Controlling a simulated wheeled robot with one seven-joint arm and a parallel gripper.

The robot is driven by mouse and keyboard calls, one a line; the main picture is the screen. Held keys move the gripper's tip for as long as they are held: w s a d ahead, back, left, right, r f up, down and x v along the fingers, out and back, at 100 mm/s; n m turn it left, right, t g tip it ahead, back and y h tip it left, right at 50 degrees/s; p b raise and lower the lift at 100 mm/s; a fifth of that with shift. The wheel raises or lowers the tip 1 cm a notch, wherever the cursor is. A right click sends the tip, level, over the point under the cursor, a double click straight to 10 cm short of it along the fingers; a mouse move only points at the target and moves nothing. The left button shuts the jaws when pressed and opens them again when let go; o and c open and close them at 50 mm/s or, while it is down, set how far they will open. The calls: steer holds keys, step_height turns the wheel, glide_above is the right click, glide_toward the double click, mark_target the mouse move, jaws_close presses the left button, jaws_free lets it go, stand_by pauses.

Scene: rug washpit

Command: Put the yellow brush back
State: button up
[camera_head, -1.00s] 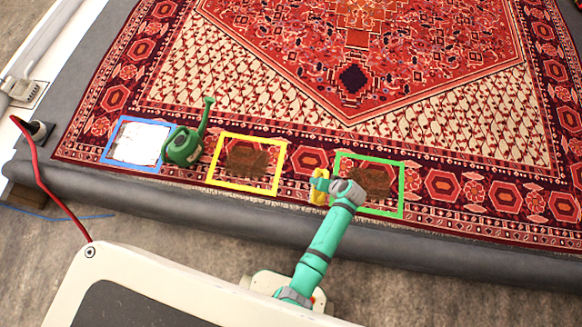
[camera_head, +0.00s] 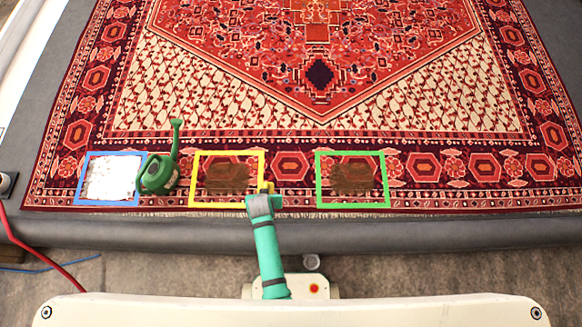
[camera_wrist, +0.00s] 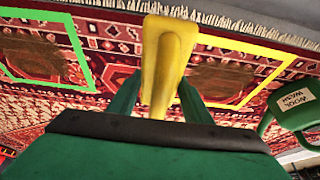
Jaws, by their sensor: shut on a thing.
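The yellow brush (camera_wrist: 165,60) is between the two fingers of my gripper (camera_wrist: 158,95) in the wrist view, and the gripper is shut on it. In the head view only a small yellow part of the brush (camera_head: 266,187) shows past my gripper (camera_head: 268,197); the rest is hidden. My gripper is over the right edge of the yellow frame (camera_head: 227,153). The frame lies on the rug around a dark brown stain (camera_head: 226,178). I cannot tell how high the brush is above the rug.
A green frame (camera_head: 350,153) around another brown stain (camera_head: 352,176) lies to the right. A blue frame (camera_head: 82,180) around a white patch (camera_head: 110,179) lies at the left. A green watering can (camera_head: 158,175) stands between the blue and yellow frames. A red hose (camera_head: 40,256) runs at the lower left.

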steer(key=w+d+f, duration=0.8)
steer(key=w+d, duration=0.1)
steer(key=shift+w+f, duration=0.15)
steer(key=shift+w+d+f, duration=0.35)
steer(key=shift+w+f, duration=0.05)
steer(key=shift+f, duration=1.85)
steer(key=o, duration=1.1)
steer(key=shift+f, duration=0.1)
